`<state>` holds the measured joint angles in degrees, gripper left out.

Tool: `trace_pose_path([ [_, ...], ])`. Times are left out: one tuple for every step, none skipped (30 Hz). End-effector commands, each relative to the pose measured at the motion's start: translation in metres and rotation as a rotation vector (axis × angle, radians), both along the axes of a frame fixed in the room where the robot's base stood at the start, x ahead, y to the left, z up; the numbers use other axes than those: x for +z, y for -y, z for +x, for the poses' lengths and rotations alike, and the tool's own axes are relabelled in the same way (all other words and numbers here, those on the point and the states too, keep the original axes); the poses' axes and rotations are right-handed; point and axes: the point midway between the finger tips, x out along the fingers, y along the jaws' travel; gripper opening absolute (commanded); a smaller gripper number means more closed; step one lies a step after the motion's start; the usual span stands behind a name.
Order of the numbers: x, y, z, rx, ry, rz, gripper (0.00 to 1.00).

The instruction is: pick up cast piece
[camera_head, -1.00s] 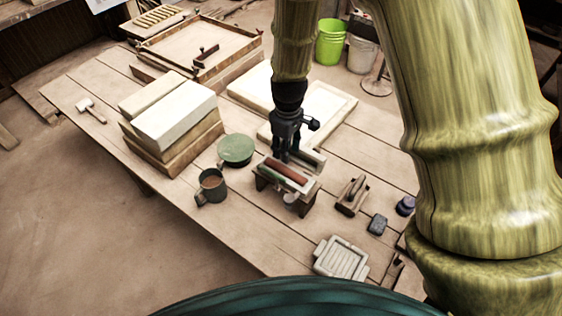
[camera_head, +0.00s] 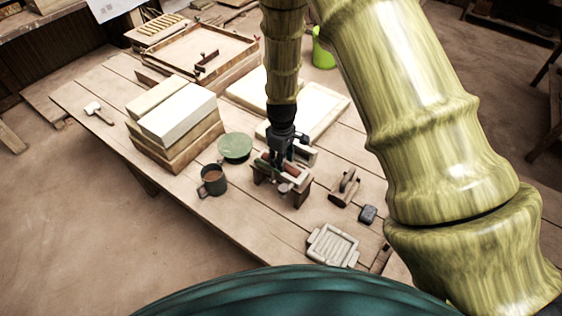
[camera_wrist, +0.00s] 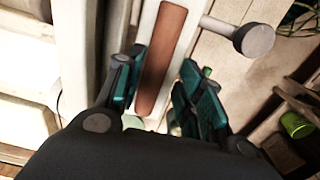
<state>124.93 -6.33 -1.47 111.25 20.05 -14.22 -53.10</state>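A reddish-brown bar, which looks like the cast piece, lies along the small tile press (camera_head: 302,183) in the head view, partly hidden by my gripper (camera_head: 282,160). In the wrist view the bar (camera_wrist: 164,55) runs lengthwise between the two teal-padded fingers of my gripper (camera_wrist: 163,65). The fingers are apart, one on each side of the bar, with a gap visible on both sides. Contact with the bar does not show. A round grey knob on a rod (camera_wrist: 252,40) sticks out to the right of the press.
A dark mug (camera_head: 213,181) and a green round dish (camera_head: 235,147) stand left of the press. Stacked blocks (camera_head: 178,118) are farther left. A wooden tool (camera_head: 345,188), a dark block (camera_head: 368,214) and a pale grooved tray (camera_head: 333,246) lie right and in front.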

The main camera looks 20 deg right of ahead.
Motion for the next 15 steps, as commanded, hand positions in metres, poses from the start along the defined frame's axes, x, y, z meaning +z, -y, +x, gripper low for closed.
trace_pose_path([
  [-0.004,0.000,0.002,-0.001,-0.002,0.000,0.38],
  [-0.006,0.000,0.003,-0.001,-0.002,0.000,0.38],
  [-0.009,0.000,0.003,-0.001,-0.003,0.000,0.38],
  [-0.011,0.000,0.004,-0.001,-0.004,0.000,0.38],
  [-0.012,0.000,0.004,-0.001,-0.004,0.000,0.38],
  [-0.013,0.000,0.005,-0.001,-0.004,0.000,0.38],
  [-0.014,0.000,0.005,-0.001,-0.004,0.000,0.38],
  [-0.014,0.000,0.005,-0.001,-0.004,0.000,0.38],
  [-0.015,0.000,0.005,-0.001,-0.004,0.000,0.38],
  [-0.015,0.000,0.005,-0.001,-0.004,0.000,0.38],
  [-0.015,0.000,0.005,-0.001,-0.004,0.000,0.38],
  [-0.015,0.000,0.005,-0.001,-0.004,0.000,0.38],
  [-0.015,0.000,0.005,-0.001,-0.004,0.000,0.38],
  [-0.015,0.000,0.005,-0.001,-0.004,0.000,0.38],
  [-0.014,0.000,0.005,-0.001,-0.004,0.000,0.30],
])
